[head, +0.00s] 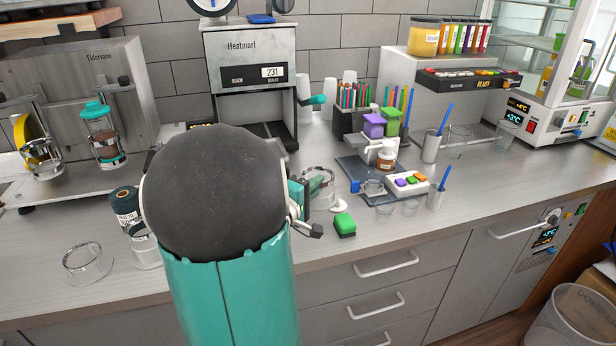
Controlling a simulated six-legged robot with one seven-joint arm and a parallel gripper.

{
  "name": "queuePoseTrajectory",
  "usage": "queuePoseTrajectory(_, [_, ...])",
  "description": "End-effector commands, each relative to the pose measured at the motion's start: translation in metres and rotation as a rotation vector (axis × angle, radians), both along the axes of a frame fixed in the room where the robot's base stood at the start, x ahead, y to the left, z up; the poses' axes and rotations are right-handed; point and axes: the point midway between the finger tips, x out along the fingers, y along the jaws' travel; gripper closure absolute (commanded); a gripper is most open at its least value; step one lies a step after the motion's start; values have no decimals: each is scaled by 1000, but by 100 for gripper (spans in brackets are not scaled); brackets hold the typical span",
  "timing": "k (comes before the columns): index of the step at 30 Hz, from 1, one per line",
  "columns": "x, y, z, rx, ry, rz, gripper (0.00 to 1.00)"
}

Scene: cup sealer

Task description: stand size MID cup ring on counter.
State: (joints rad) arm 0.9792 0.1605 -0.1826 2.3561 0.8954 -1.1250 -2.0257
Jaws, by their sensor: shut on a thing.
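My gripper (301,194) is mostly hidden behind my own dark, round arm joint. Its teal side shows just right of the arm, over the counter in front of the sealer. It is shut on a clear cup ring (322,186), which shows to the right of the jaws. I cannot tell whether this ring touches the counter (330,245), and no size mark on it can be read. Another clear ring (87,263) lies on the counter at the left.
The Heatmarl machine (250,55) stands behind my arm. A dark spool (124,205) stands left of the arm. Right of the gripper are a green block (345,224), a button pad (407,183) and small clear cups (384,211). Bare counter lies in front of them.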

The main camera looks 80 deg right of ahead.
Motion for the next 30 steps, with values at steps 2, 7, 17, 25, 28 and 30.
queuePoseTrajectory(2, [6, -14, -8, 0, 2, -3, 100])
queuePoseTrajectory(7, [23, -42, -25, -1, 0, -2, 100])
queuePoseTrajectory(17, [43, -72, -43, -1, 0, -3, 100])
queuePoseTrajectory(25, [56, -93, -63, -3, -1, -3, 100])
queuePoseTrajectory(28, [57, -93, -63, -3, -1, -2, 100])
queuePoseTrajectory(30, [57, -93, -63, -3, -1, -2, 100])
